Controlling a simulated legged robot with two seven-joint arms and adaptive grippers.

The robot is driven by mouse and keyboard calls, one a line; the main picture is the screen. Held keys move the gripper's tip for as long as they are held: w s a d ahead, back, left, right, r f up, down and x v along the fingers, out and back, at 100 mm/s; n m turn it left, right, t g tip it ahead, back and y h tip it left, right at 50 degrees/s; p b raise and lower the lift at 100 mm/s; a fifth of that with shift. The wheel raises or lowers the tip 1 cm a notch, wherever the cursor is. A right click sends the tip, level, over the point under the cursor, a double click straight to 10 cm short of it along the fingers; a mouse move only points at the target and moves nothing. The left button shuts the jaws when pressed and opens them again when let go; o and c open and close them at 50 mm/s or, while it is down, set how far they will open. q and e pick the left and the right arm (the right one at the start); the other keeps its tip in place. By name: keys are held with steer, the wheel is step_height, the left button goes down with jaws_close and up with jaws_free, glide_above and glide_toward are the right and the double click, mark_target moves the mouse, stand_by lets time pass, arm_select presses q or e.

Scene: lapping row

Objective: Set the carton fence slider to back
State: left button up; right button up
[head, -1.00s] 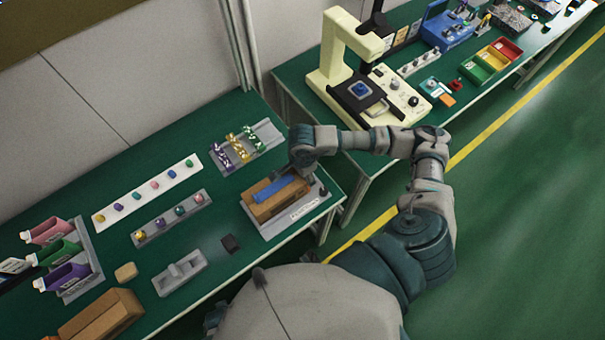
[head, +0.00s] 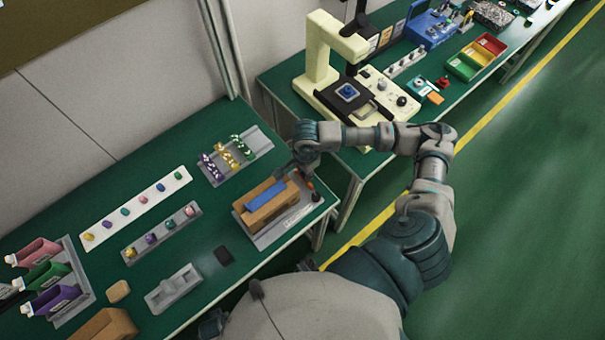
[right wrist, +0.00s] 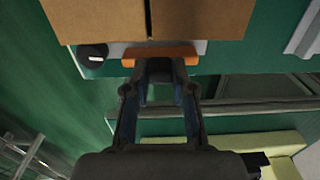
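The carton fence fixture is a grey base (head: 270,238) with a white label at the front right end of the near bench. A brown carton (head: 268,209) with a blue strip (head: 266,194) on top lies in it. An orange piece (head: 309,184), apparently the fence slider's handle, stands at the carton's right end. It also shows as an orange bar (right wrist: 160,57) in the right wrist view. My right gripper (head: 303,172) is at this bar, its fingertips (right wrist: 161,70) close together against or just short of it. Contact and grip are unclear. My left gripper does not clearly show.
A black knob (head: 316,197) stands on the base's right corner. A second bench with a cream machine (head: 325,60) is beyond a gap at right.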

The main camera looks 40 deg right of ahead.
steer(key=o, duration=0.4)
steer(key=shift+d+f, duration=0.1)
steer(key=shift+f, duration=0.2)
steer(key=shift+o, duration=0.2)
steer(key=shift+w, duration=0.1)
steer(key=shift+d, duration=0.1)
steer(key=shift+r, duration=0.15)
steer(key=shift+r, duration=0.2)
step_height(320, 180, up, 11)
steer(key=shift+r, duration=0.2)
